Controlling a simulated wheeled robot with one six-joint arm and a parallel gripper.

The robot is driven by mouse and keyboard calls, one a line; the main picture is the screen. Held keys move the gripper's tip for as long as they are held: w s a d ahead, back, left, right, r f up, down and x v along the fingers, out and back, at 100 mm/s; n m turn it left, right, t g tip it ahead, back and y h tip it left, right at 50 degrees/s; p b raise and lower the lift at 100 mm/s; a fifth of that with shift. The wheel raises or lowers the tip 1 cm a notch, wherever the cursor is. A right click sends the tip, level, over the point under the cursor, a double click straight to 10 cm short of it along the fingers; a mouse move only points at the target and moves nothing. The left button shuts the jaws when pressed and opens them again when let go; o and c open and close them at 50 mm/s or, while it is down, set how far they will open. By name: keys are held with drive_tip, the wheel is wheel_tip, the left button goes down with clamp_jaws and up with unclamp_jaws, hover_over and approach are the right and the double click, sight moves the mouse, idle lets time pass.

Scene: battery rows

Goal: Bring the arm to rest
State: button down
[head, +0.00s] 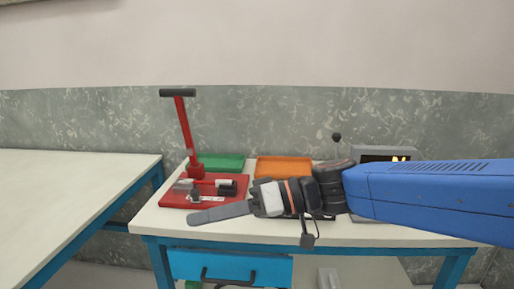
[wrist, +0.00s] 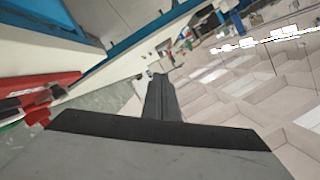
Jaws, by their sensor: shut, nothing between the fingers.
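My arm is blue and reaches in from the right in the head view. My gripper (head: 198,219) points left above the front part of the white workbench (head: 160,221), with its fingers together and nothing between them. The shut fingers also show in the wrist view (wrist: 161,80). Parts of the bench top and of the things on it are hidden behind the arm.
A red base with a tall red lever (head: 185,125) stands on the bench. A green tray (head: 222,161) and an orange tray (head: 283,165) lie behind. A grey box (head: 384,152) is at right. A second table (head: 60,190) stands at left, across a gap.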

drive_tip(key=s+d+f+m+t+h, duration=0.1)
drive_tip(key=d+f+h, duration=0.4)
drive_tip(key=d, duration=0.8)
drive_tip(key=s+d+f+m+t+h, duration=0.2)
drive_tip(key=d+f+m+h, duration=0.3)
drive_tip(key=d, duration=0.7)
drive_tip(key=s+d+f+m+t+h, duration=0.1)
drive_tip(key=d+f+m+h, duration=0.3)
drive_tip(key=d+f, duration=0.4)
drive_tip(key=d+t+h, duration=0.1)
drive_tip(key=d, duration=0.4)
drive_tip(key=shift+s+d+f+m+t, duration=0.15)
drive_tip(key=shift+d+f+m+t, duration=0.15)
drive_tip(key=shift+t, duration=0.1)
